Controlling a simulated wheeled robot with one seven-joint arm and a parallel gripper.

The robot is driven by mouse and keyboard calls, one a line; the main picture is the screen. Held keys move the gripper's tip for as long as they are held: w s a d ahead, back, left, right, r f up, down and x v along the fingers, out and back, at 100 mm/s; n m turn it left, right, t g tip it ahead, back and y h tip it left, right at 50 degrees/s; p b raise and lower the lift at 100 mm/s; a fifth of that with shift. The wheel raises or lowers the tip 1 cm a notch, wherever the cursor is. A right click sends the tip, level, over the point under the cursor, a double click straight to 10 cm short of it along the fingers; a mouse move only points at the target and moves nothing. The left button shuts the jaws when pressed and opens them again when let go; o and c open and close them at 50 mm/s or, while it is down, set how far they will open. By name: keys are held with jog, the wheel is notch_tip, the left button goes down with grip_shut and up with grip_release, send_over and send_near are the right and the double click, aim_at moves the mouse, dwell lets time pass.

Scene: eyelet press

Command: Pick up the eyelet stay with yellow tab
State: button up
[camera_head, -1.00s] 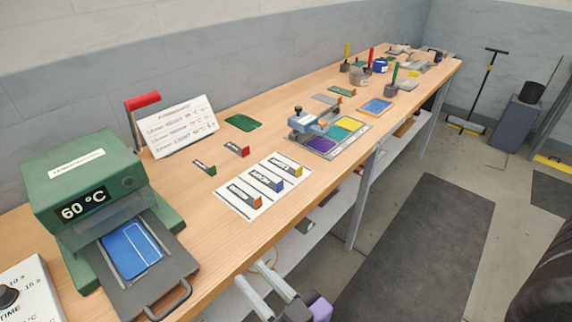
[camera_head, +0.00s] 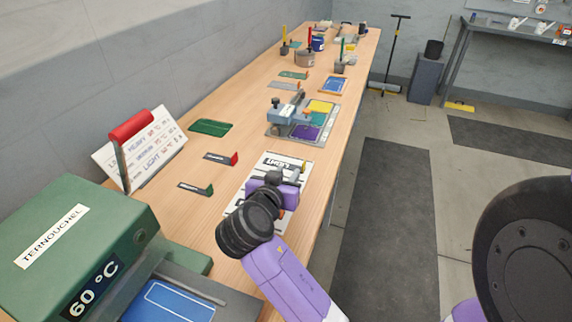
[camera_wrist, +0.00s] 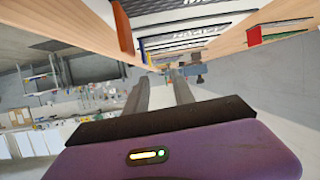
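The eyelet stay with yellow tab (camera_head: 281,164) lies flat at the far end of a white card (camera_head: 236,206) on the bench. Its dark label strip and yellow tab show in the head view. My purple and black gripper stands over the nearer part of the card, covering most of the blue- and orange-tabbed stays there. In the wrist view my gripper (camera_wrist: 162,78) has two grey fingers apart with nothing between them. An orange tab (camera_wrist: 122,28) and a blue tab (camera_wrist: 143,50) show beyond the fingers; the yellow tab is hard to make out there.
Loose stays with a red tab (camera_head: 222,158) and a green tab (camera_head: 197,189) lie left of the card. A press (camera_head: 292,110) with coloured plates stands beyond it. A green heater (camera_head: 75,240) is at the near left. Open floor lies right of the bench.

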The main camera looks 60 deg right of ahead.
aim_at(303, 165)
jog(key=shift+s+d+f+m+g, duration=0.15)
jog(key=shift+s+f+m+g, duration=0.2)
jog(key=shift+s+m, duration=0.35)
jog(key=p+x, duration=0.1)
jog(key=x, duration=0.5)
jog(key=shift+d, duration=0.4)
jog(key=shift+d+f, duration=0.15)
jog(key=shift+d, duration=0.2)
grip_shut()
